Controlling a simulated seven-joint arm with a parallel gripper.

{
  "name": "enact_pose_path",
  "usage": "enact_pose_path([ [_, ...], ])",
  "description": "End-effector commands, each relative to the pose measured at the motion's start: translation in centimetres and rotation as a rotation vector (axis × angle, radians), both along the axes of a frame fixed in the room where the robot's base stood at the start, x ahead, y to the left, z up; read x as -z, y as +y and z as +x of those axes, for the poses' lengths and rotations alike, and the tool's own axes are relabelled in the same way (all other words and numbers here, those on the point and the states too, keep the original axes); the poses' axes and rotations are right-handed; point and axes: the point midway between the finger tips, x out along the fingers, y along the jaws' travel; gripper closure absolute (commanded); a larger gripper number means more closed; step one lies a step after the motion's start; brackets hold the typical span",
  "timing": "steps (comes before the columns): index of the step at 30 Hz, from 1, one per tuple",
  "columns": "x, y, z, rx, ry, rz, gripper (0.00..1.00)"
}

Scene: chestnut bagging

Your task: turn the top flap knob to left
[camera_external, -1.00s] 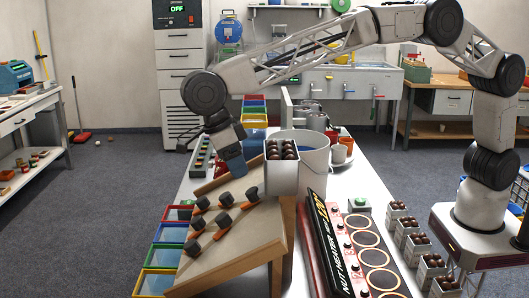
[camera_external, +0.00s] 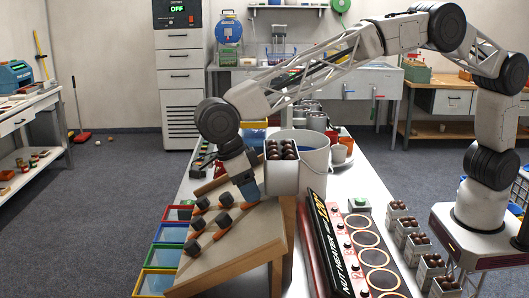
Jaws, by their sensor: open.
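A tilted wooden board (camera_external: 250,232) carries several dark knobs with orange flaps. Visible knobs include an upper-left one (camera_external: 203,203), an upper-middle one (camera_external: 226,199), a centre one (camera_external: 224,221) and a lowest one (camera_external: 192,247). My gripper (camera_external: 250,192) points down at the board's upper right, over the spot of the top flap knob. That knob is hidden by the gripper. The jaws are open; whether the fingers touch or straddle the knob cannot be told.
A metal hopper of chestnuts (camera_external: 281,160) stands just right of my gripper, before a large grey pot (camera_external: 314,160). Coloured bins (camera_external: 160,258) line the board's left side. A nut heater (camera_external: 365,245) and several chestnut cups (camera_external: 411,235) are at the right.

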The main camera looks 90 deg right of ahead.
Motion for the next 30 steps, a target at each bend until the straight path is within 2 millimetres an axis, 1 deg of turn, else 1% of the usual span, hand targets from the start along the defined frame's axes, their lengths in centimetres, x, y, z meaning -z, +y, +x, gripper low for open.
enact_pose_path([
  [6,0.88,-0.01,-0.38,0.000,0.000,0.000,0.39],
  [14,0.95,0.00,-0.40,0.000,0.000,0.000,0.39],
  [24,0.95,0.00,-0.40,0.000,0.000,0.000,0.88],
  [30,0.94,0.01,-0.39,0.009,0.000,-0.005,0.88],
])
